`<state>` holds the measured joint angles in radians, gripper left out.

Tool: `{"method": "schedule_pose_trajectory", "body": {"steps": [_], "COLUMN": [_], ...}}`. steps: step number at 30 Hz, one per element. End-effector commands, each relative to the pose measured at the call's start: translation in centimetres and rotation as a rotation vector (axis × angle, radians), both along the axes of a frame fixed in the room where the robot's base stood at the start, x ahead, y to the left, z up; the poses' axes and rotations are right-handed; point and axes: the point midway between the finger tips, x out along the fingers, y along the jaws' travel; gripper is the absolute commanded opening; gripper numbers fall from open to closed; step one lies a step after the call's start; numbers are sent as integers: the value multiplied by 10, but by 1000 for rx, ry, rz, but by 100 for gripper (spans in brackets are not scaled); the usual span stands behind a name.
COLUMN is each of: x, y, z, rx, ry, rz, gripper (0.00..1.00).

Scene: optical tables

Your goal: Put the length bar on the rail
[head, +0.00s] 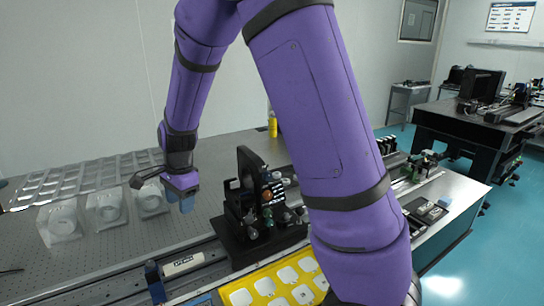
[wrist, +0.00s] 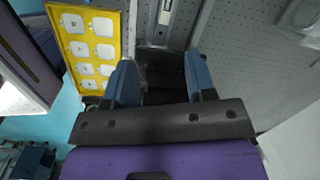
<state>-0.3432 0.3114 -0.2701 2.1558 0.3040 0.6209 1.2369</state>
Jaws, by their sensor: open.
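A short pale bar with dark marks, which looks like the length bar (head: 183,264), lies along the grey rail (head: 120,288) at the bottom of the head view. The bar also shows at the top of the wrist view (wrist: 166,12). It appears to rest on the rail, but I cannot tell how it is seated. My gripper (head: 184,203) hangs above the table, behind and above the bar, pointing down. In the wrist view its two blue fingers (wrist: 161,82) are spread apart with nothing held between them. The bar is beyond the fingertips, apart from them.
A black optical mount (head: 250,195) stands right of the bar. A yellow tray (head: 262,284) with white pads lies in front. Several clear boxes (head: 106,208) sit at the left. Bare perforated tabletop (head: 95,255) lies behind the rail.

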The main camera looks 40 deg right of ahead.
Motion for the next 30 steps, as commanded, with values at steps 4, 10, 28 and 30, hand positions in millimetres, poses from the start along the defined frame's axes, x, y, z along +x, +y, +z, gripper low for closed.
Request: {"method": "schedule_pose_trajectory", "body": {"steps": [4,10,28,30], "x": [-24,-63,-202,-220], "y": [-10,-22,-55,-58], "z": [45,95,190,195], "rx": [14,3,-219,-263], "ry": [-61,-142,-360,-375], "rz": [153,369,996,1066], "gripper": [51,51,51,51]}}
